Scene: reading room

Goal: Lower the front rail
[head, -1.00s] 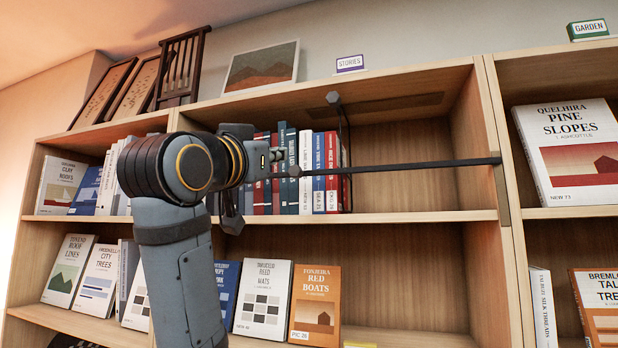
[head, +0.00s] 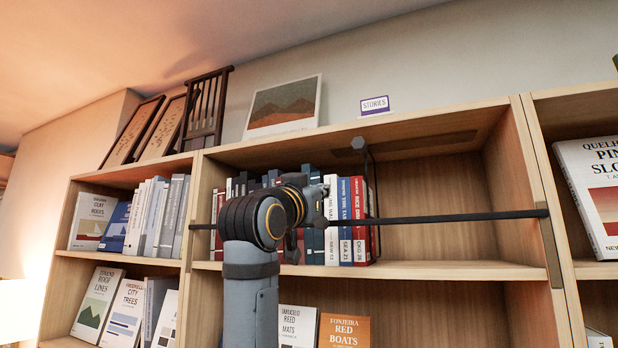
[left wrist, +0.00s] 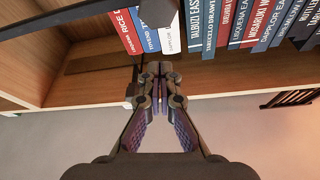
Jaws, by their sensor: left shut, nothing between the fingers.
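The front rail (head: 450,218) is a thin dark bar running level across the front of the middle shelf bay, in front of the books. Its right end meets the upright beside the bay. My left gripper (head: 322,207) is at the rail's middle, in front of the books; my wrist partly hides it and that stretch of rail. In the left wrist view its fingertips (left wrist: 160,70) are together and empty. There, a dark bar (left wrist: 75,14) with a dark block (left wrist: 157,12) shows beyond the fingertips. Touching cannot be told. My right gripper is not in view.
A row of upright books (head: 345,235) fills the bay's left and middle. A thin black frame with a hexagonal knob (head: 358,143) stands at their right end. The bay's right part is empty. A STORIES sign (head: 375,105) and a framed picture (head: 285,105) stand on top.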

